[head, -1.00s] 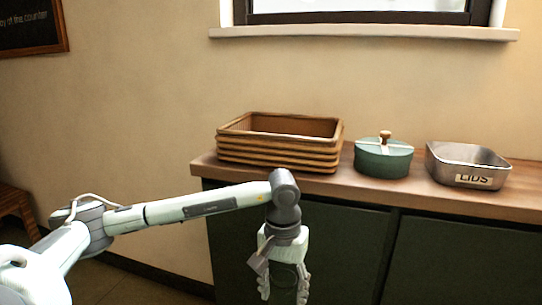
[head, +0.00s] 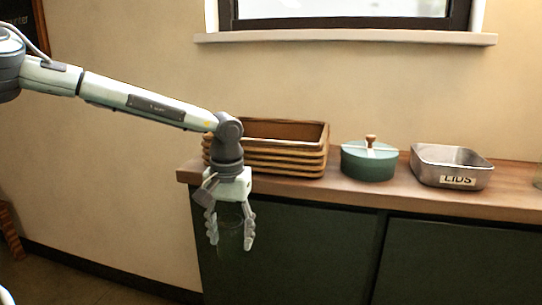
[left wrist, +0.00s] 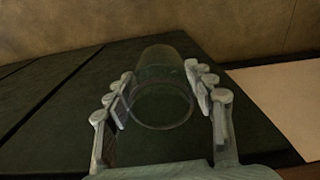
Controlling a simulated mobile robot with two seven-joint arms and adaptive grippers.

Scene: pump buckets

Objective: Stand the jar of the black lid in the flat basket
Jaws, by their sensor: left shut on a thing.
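My left gripper (head: 231,240) is shut on a clear glass jar (head: 231,228), with a finger on each side. It holds the jar in front of the counter's front edge, below the countertop. In the left wrist view the jar (left wrist: 163,80) shows between the fingers, see-through, with its round rim towards the camera; no lid shows on it. No black lid can be made out. My right gripper is not in view.
On the wooden counter (head: 400,196), right of the basket, stand a green round pot (head: 368,164) with a wooden knob and a metal tin marked LIDS (head: 452,167). A glass thing (head: 538,178) is cut off at the right edge. A window sill is above.

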